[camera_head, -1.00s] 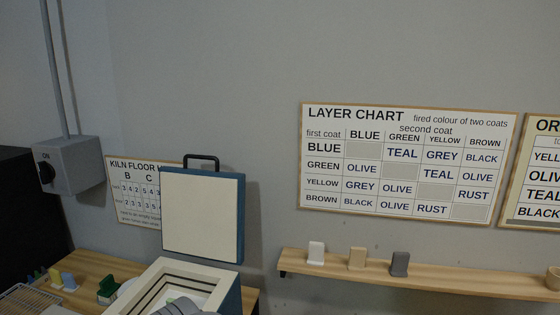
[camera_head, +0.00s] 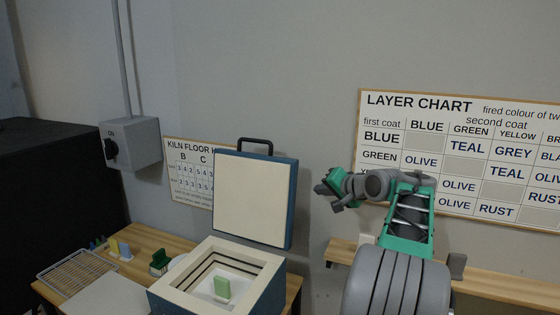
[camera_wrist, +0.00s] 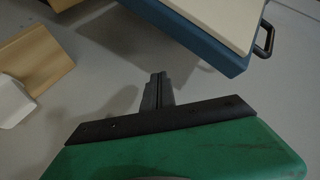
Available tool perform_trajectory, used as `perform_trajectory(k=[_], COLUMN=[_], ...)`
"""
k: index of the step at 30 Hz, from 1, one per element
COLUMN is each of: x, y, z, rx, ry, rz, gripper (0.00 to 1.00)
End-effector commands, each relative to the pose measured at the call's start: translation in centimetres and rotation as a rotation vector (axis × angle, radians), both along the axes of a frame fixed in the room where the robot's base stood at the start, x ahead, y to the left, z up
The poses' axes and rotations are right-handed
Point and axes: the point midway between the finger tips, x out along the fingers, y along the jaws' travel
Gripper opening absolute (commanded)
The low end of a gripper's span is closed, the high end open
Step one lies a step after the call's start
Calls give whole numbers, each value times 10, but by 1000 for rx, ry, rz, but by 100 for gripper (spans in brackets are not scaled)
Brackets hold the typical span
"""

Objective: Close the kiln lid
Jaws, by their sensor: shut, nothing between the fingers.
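The kiln (camera_head: 262,292) is a blue box with a cream rim on the wooden table. Its lid (camera_head: 254,200) stands open and upright at the back, cream inside with a blue edge and a black handle (camera_head: 256,143) on top. A green tile (camera_head: 221,288) stands inside the chamber. My gripper (camera_head: 324,188) is to the right of the lid, apart from it, raised in front of the wall. In the wrist view the fingers (camera_wrist: 158,84) are together and empty. The lid's blue edge (camera_wrist: 205,45) and handle (camera_wrist: 265,38) show at the upper right there.
A wire rack (camera_head: 75,272), small coloured pieces and a green item (camera_head: 160,260) lie left of the kiln. A wall shelf (camera_head: 500,288) runs at right, below the layer chart (camera_head: 470,150). A switch box (camera_head: 130,143) hangs at left.

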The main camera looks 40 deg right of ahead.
Motion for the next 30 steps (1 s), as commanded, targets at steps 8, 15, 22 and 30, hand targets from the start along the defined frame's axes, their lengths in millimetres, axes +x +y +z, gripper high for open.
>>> perform_trajectory(k=[8, 15, 22, 30], x=[25, 30, 68, 116], y=[59, 59, 61, 63], z=[111, 118, 117, 112], rx=[532, 750, 753, 748], ry=[-346, -371, -369, -369], rz=[21, -36, -36, -39], gripper=[0, 0, 0, 0])
